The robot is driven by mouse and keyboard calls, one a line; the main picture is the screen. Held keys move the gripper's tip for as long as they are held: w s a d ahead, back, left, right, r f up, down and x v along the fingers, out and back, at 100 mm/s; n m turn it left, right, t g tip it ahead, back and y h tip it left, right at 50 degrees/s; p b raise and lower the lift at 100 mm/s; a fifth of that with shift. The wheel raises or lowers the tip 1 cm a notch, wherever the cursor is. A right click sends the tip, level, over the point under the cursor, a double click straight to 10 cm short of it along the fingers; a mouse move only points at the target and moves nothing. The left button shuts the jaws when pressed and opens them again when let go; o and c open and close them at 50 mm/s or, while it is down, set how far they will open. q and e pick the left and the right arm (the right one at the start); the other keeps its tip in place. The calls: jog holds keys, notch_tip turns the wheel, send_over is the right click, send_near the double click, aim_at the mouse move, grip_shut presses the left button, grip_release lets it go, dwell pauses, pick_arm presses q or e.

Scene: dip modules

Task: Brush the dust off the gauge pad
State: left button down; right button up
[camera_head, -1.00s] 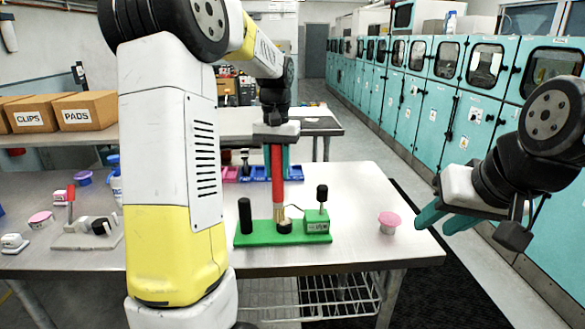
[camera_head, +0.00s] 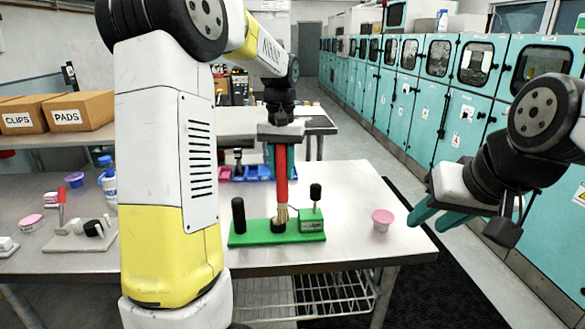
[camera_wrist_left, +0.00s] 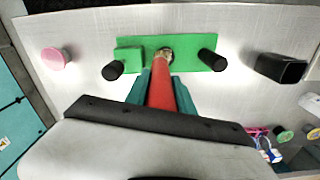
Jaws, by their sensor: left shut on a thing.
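My left gripper (camera_head: 281,160) is shut on the red handle of a brush (camera_head: 281,180) above the green fixture (camera_head: 262,239). The brush points down, slightly tilted, and its pale bristles (camera_head: 283,213) are at the round dark pad (camera_head: 278,225) in the middle of the fixture. Whether they touch it is hard to tell. In the left wrist view the red handle (camera_wrist_left: 162,95) lies between the teal fingers and the bristles cover the pad. Any dust is too small to see. My right gripper (camera_head: 431,220) is open and empty off the table's right edge.
The fixture carries a black post (camera_head: 238,215) and a black-knobbed green block (camera_head: 311,219). A pink-lidded tub (camera_head: 382,219) stands to its right. Blue bins (camera_head: 257,172) are behind. A grey fixture (camera_head: 77,236) and bottle (camera_head: 108,180) are at left.

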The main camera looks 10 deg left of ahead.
pick_arm(q)
jog(key=shift+w+a, duration=0.2)
jog(key=shift+s+a+f, duration=0.1)
jog(key=shift+s+a, duration=0.85)
jog(key=shift+a, duration=0.3)
dwell(0.7)
jog(key=shift+a, duration=0.1)
